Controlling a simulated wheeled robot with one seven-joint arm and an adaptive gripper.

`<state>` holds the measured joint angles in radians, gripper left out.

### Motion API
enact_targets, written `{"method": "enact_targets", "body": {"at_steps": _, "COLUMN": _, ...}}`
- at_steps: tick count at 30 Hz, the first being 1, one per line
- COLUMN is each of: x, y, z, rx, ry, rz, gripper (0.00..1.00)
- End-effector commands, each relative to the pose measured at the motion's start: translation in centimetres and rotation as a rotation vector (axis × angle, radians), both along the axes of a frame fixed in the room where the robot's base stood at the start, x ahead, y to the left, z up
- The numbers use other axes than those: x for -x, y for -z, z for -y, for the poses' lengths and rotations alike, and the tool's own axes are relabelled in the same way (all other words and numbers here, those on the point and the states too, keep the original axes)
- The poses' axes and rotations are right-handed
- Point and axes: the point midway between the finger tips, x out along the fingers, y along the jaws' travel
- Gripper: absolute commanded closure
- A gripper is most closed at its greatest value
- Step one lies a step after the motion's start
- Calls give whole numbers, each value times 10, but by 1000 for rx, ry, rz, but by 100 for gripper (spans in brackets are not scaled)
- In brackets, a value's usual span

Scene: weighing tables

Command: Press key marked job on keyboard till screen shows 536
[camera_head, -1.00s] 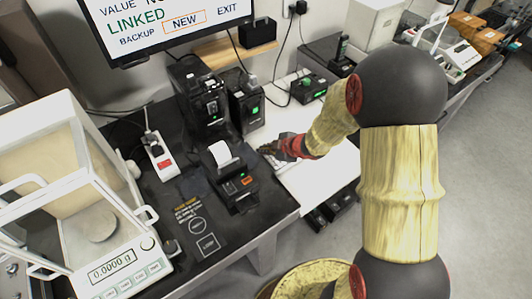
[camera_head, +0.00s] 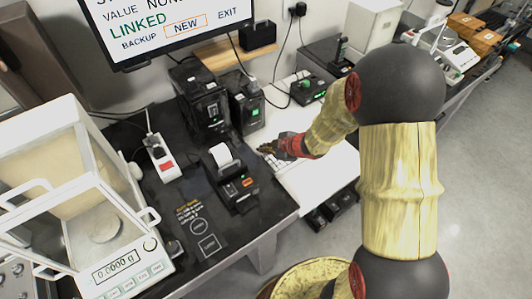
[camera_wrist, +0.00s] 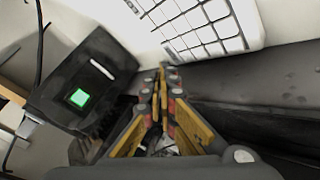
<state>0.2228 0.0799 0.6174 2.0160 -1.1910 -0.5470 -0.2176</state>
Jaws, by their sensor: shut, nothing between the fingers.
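The keyboard (camera_head: 291,164) is white and lies on a white tabletop, partly hidden by my gripper in the head view. In the wrist view a grid of blank-looking white keys (camera_wrist: 190,22) fills the top; no key labels are readable. My gripper (camera_wrist: 163,72) is shut and empty, its fingertips just short of the keyboard's near edge in that picture. In the head view my gripper (camera_head: 266,148) is over the keyboard's left end; I cannot tell whether it touches. The screen (camera_head: 180,30) reads VALUE NONE, LINKED, BACKUP, NEW and EXIT, with NEW boxed.
A black box with a green light (camera_wrist: 78,98) stands close left of my gripper. A label printer (camera_head: 232,180) and black units (camera_head: 203,100) stand left of the keyboard. A glass-cased balance (camera_head: 122,262) reads 0.0000 g. White tabletop right of the keyboard is clear.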

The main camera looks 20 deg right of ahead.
Motion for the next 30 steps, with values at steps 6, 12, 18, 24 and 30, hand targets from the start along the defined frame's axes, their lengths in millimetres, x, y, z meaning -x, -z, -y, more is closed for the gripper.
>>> {"method": "enact_targets", "body": {"at_steps": 6, "x": 0, "y": 0, "z": 0, "rx": 0, "ry": 0, "rz": 0, "gripper": 100}}
{"method": "enact_targets", "body": {"at_steps": 12, "x": 0, "y": -14, "z": 0, "rx": 0, "ry": 0, "rz": 0, "gripper": 100}}
{"method": "enact_targets", "body": {"at_steps": 18, "x": 0, "y": -32, "z": 0, "rx": 0, "ry": 0, "rz": 0, "gripper": 100}}
{"method": "enact_targets", "body": {"at_steps": 24, "x": 0, "y": -48, "z": 0, "rx": 0, "ry": 0, "rz": 0, "gripper": 100}}
{"method": "enact_targets", "body": {"at_steps": 30, "x": 0, "y": -50, "z": 0, "rx": 0, "ry": 0, "rz": 0, "gripper": 100}}
